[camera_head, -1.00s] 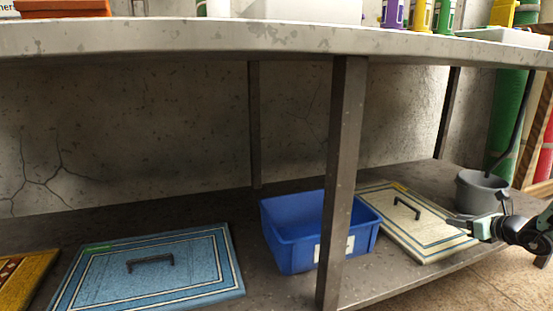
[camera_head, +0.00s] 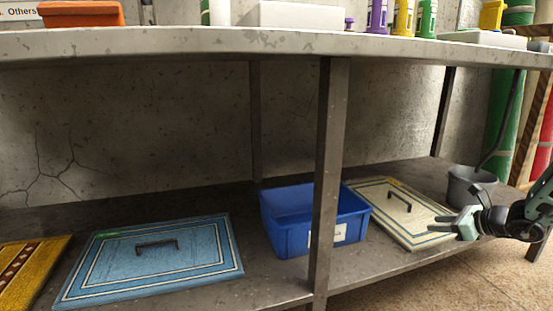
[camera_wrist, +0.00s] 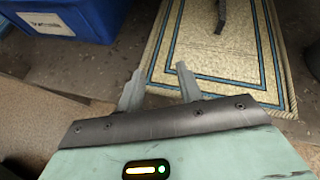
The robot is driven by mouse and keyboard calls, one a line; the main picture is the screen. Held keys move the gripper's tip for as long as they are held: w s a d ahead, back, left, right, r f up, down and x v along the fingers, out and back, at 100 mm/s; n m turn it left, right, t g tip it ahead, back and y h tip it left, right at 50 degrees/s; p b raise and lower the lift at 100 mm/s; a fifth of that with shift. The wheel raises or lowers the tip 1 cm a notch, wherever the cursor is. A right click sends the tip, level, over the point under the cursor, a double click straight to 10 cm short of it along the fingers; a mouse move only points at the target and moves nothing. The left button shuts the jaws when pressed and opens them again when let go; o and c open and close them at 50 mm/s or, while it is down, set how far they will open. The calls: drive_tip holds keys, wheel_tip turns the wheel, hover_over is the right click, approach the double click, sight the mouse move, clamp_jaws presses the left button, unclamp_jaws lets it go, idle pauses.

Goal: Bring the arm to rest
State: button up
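My gripper (camera_head: 462,223) is at the right of the head view, in front of the lower shelf near the front corner of the cream rug panel (camera_head: 385,230). In the wrist view my gripper (camera_wrist: 158,80) has its two fingers apart, with nothing between them. The cream panel, with blue border lines and a dark handle (camera_head: 405,203), lies flat on the lower shelf. It also fills the upper right of the wrist view (camera_wrist: 165,65). I cannot tell whether a fingertip touches the panel.
A blue bin (camera_head: 285,238) stands on the lower shelf (camera_head: 265,285) behind a table leg (camera_head: 328,180). A blue panel (camera_head: 125,268) and a yellow one (camera_head: 30,262) lie left. A grey bucket (camera_head: 462,190) stands right. The tabletop (camera_head: 200,42) overhangs the shelf.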

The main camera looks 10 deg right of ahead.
drive_tip(key=s+a+r+n+g, duration=0.2)
drive_tip(key=s+a+n+g, duration=0.35)
drive_tip(key=a+n, duration=0.55)
drive_tip(key=s+a+r+n+g, duration=0.2)
drive_tip(key=s+a+n+g, duration=0.35)
drive_tip(key=a, duration=0.75)
drive_tip(key=s+a+r+n+h+p, duration=0.3)
drive_tip(key=s+a+r+n+p, duration=1.4)
drive_tip(key=a+r+n, duration=0.45)
wheel_tip(320, 180, up, 37)
drive_tip(key=s+a+p, duration=0.1)
drive_tip(key=s+p, duration=0.1)
drive_tip(key=p, duration=3.4)
